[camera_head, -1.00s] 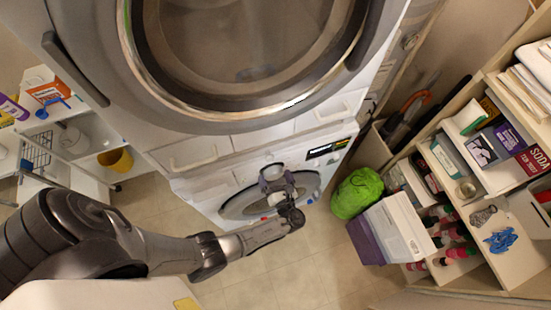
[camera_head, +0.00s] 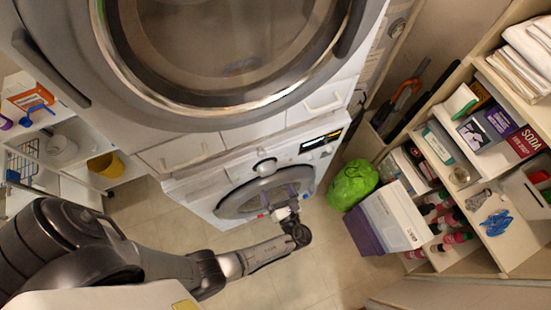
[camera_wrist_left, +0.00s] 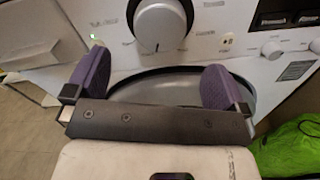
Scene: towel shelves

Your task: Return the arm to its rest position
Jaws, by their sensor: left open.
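My left arm comes in from the left in the head view and reaches toward the front of the lower washing machine (camera_head: 232,185). My left gripper (camera_head: 279,196) is in front of the machine's round door, below its control knob (camera_head: 265,166). In the left wrist view the two purple fingers of the gripper (camera_wrist_left: 156,78) stand wide apart with nothing between them. The knob (camera_wrist_left: 160,25) shows beyond the fingertips, and the dark door rim (camera_wrist_left: 180,82) lies behind them. I cannot tell the exact gap to the door. My right gripper is not in view.
A large upper machine (camera_head: 230,45) fills the top. A green bag (camera_head: 352,184) and a white-and-purple box (camera_head: 392,216) stand right of the arm. A stocked shelf unit (camera_head: 510,245) is at the right. A yellow bucket (camera_head: 106,165) is at the left. The tiled floor (camera_head: 330,275) is clear.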

